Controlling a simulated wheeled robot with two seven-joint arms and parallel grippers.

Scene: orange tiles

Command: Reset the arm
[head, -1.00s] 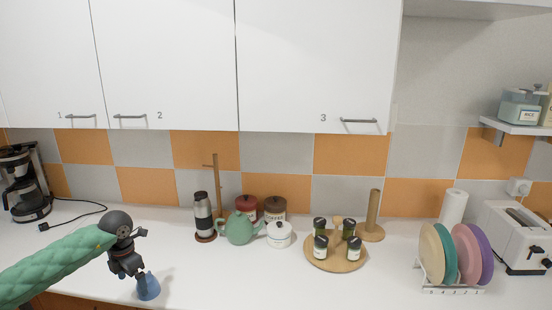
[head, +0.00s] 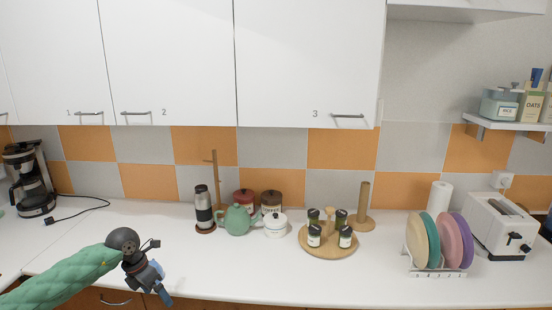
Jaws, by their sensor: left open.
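My left arm, in a green quilted sleeve, comes in from the lower left of the head view. My left gripper (head: 158,285) is at its end, over the front edge of the counter, pointing down and to the right. It is open, and I see nothing held in it. The blue part at its tip is partly edge-on. My right arm and gripper are not in view.
The white counter (head: 120,225) has clear room around my left gripper. A spice tray (head: 343,250), plate rack (head: 436,272) and toaster (head: 497,228) are farther right.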

